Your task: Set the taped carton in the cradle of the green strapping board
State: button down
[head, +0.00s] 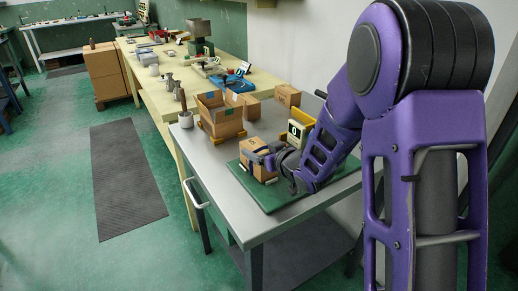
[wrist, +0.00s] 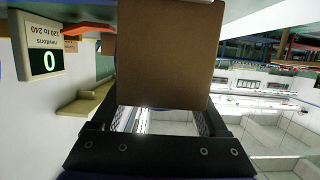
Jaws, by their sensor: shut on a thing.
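A brown carton (head: 256,167) is at the left part of the green strapping board (head: 285,196), with small pale pieces by its lower edge. My gripper (head: 268,158) is shut on this carton from the right. In the wrist view the carton's plain brown face (wrist: 165,55) fills the space between the fingers (wrist: 165,122).
An open carton (head: 221,115) stands behind on the grey table (head: 225,200), with smaller boxes (head: 287,95) beyond. A yellow bench (head: 165,100) adjoins. The table's front left is clear.

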jog(key=shift+f, duration=0.2)
jog(key=shift+c, duration=0.2)
grip_release()
jog(key=shift+o, duration=0.2)
jog(key=shift+f, duration=0.15)
jog(key=shift+s, duration=0.1)
